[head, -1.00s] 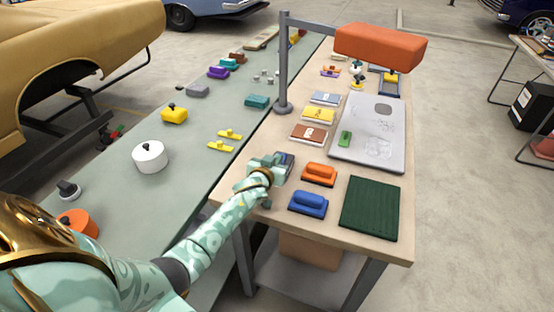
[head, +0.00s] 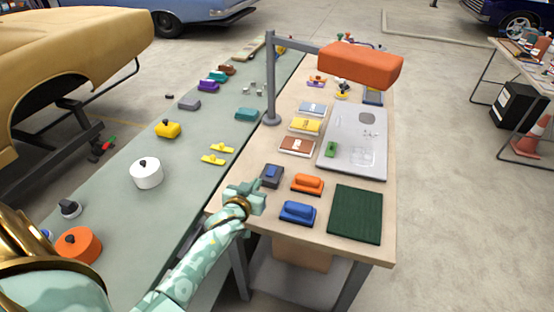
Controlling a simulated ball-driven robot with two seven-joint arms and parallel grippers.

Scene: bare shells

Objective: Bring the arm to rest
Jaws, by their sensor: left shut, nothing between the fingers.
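My left gripper (head: 244,192) is shut and empty. It is over the near left edge of the wooden-topped table (head: 228,222), with its arm coming in from the lower left. A dark grey block with a blue top (head: 271,176) lies just beyond and to the right of the fingers, apart from them as far as I can tell. My right gripper is not in view.
An orange block (head: 307,184), a blue block (head: 298,211) and a dark green mat (head: 356,214) lie on the table. A lamp (head: 360,66) overhangs it. The grey-green bench (head: 120,215) at left holds a white pot (head: 146,173) and several small items.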

